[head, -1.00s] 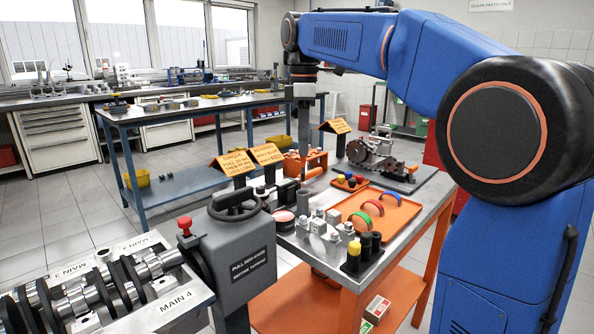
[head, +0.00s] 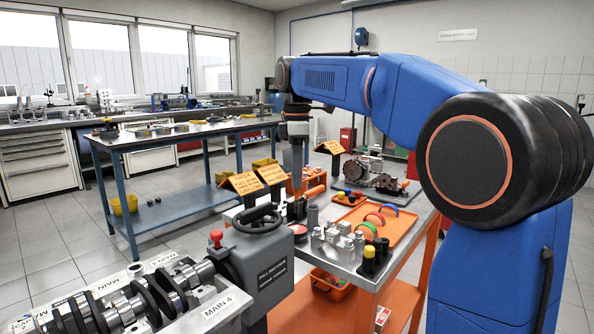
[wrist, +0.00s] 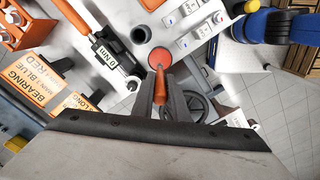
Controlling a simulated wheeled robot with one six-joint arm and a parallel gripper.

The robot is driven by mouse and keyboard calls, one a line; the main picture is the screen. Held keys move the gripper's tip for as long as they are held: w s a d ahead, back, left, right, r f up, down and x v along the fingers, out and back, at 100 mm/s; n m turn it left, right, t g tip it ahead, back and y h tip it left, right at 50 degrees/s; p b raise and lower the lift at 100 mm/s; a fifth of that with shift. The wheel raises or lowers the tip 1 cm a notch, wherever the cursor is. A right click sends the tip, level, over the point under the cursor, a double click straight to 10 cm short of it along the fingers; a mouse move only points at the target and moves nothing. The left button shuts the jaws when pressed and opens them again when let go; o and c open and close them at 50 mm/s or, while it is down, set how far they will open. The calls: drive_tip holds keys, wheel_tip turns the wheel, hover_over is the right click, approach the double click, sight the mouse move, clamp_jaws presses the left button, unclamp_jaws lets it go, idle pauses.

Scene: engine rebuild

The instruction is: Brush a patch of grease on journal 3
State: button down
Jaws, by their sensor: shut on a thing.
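My gripper (head: 294,188) hangs over the far side of the steel-topped orange bench in the head view. In the wrist view my gripper (wrist: 165,105) is shut on an orange-handled tool, seemingly the brush (wrist: 161,88). Its head end lies in line with a round red-topped grease tin (wrist: 160,58); I cannot tell whether they touch. The tin (head: 300,232) shows at the bench's left edge in the head view. The crankshaft (head: 150,296) lies at lower left, with a MAIN 4 label (head: 222,306) beside it. I cannot make out which journal is 3.
A grey stand with a black handwheel (head: 258,218) and red knob (head: 216,239) rises between crankshaft and bench. A torque wrench (wrist: 120,52) lies beside the tin. Orange signs (head: 243,183), metal blocks (head: 335,240) and an orange tray (head: 392,232) crowd the bench.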

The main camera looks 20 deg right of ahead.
sight(297, 199)
drive_tip(key=shift+f, duration=2.05)
drive_tip(key=shift+f, duration=0.6)
idle(0.7)
drive_tip(key=shift+r, duration=0.15)
drive_tip(key=shift+r, duration=3.35)
